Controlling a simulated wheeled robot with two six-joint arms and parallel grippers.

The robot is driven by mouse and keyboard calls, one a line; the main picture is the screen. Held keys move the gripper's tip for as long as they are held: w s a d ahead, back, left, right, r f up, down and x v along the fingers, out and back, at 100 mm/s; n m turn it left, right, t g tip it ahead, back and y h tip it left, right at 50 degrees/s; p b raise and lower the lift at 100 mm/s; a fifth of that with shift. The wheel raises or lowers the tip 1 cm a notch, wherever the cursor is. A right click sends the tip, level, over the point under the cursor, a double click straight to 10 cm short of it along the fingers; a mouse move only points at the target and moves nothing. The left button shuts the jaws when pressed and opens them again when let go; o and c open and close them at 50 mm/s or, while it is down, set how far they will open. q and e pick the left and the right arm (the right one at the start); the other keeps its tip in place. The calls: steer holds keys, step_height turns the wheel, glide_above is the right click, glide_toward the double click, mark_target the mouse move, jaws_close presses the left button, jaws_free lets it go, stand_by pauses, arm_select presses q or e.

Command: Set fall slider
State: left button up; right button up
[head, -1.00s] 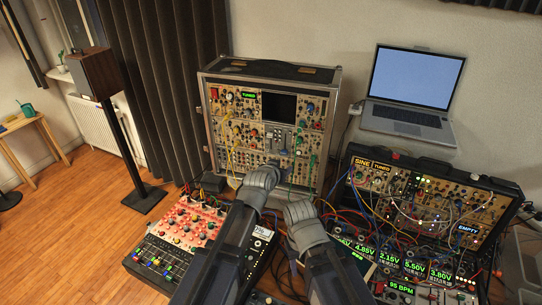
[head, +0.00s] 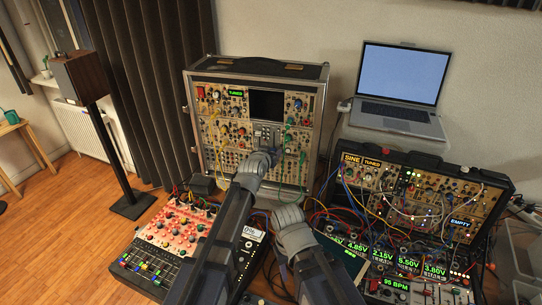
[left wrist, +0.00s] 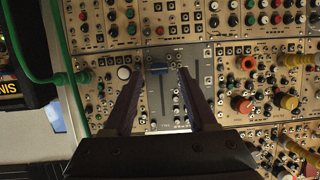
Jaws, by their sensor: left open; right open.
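In the head view my left gripper (head: 272,153) is at the front of the tall synth case (head: 208,160). My right gripper (head: 287,208) is lower and right, its fingers mostly hidden.
A red-topped mixer (head: 178,228) lies at lower left. A second synth case (head: 425,190) with many patch cables stands at right, below an open laptop (head: 400,80).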

arm_select(q)
steer(key=shift+w+d+f, duration=0.1)
steer(key=shift+w, duration=0.25)
steer(key=shift+s, duration=0.1)
steer(key=shift+c, duration=0.3)
jaws_close()
stand_by(0.8)
